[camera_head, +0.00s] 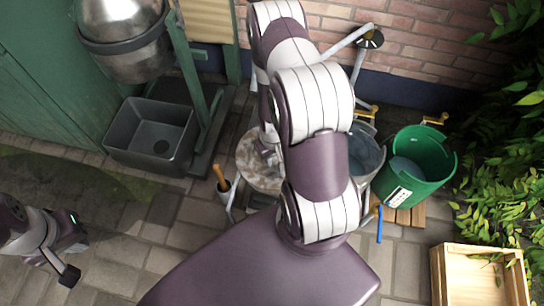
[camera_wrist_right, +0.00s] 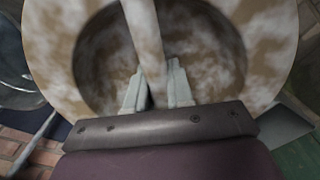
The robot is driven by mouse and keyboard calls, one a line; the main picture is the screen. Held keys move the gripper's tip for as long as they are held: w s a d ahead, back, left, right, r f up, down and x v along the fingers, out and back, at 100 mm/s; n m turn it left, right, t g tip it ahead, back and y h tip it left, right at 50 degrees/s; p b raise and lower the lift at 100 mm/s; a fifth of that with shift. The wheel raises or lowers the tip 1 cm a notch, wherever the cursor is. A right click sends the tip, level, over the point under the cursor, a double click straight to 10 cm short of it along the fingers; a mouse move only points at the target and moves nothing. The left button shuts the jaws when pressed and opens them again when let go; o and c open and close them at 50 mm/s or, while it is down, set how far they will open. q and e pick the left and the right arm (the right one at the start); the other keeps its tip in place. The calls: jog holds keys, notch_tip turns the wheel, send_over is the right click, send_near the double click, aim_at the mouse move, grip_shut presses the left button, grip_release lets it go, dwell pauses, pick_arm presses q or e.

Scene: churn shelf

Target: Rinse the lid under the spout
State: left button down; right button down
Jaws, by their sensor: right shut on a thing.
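The lid (camera_head: 252,178) is a round disc mottled brown and white, partly hidden behind my right arm in the head view. In the right wrist view the lid (camera_wrist_right: 55,62) fills the upper part, with a darker sunken middle and a mottled bar. My right gripper (camera_wrist_right: 157,88) is shut on that bar. My left gripper (camera_head: 66,250) is at the lower left of the head view, far from the lid; its jaw gap is unclear. Two brass taps (camera_head: 435,118) stand by the wall behind the buckets; I cannot tell which is the spout.
A green bucket (camera_head: 437,160) stands on slats at the right, beside a grey metal tub (camera_head: 370,160). A dark basin (camera_head: 128,145) is at the left under a metal drum (camera_head: 125,45). A wooden crate (camera_head: 440,270) is at lower right.

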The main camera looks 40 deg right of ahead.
aim_at(246, 150)
jog(key=w+d+f+b, duration=0.1)
jog(key=w+d+b, duration=0.1)
jog(key=w+b, duration=0.2)
jog(key=w+d+f+b, duration=0.1)
jog(key=w+d+b, duration=0.2)
jog(key=w, duration=0.7)
jog(key=shift+w+d+f+b, duration=0.15)
jog(key=shift+w+d+b, duration=0.2)
jog(key=shift+w, duration=0.05)
dwell(1.5)
jog(key=s+a+p, duration=0.2)
jog(key=a+p, duration=0.1)
jog(key=s+a+r+p, duration=0.1)
jog(key=s+a+p, duration=0.1)
jog(key=s+a, duration=0.1)
jog(key=s+a+r+p, duration=0.1)
jog(key=s+a+p, duration=0.2)
jog(key=a, duration=0.1)
jog(key=shift+s+a+r+p, duration=0.1)
jog(key=shift+s+a+p, duration=0.1)
jog(key=shift+p, duration=0.1)
jog(key=shift+s+a, duration=0.25)
jog(key=shift+a, duration=0.05)
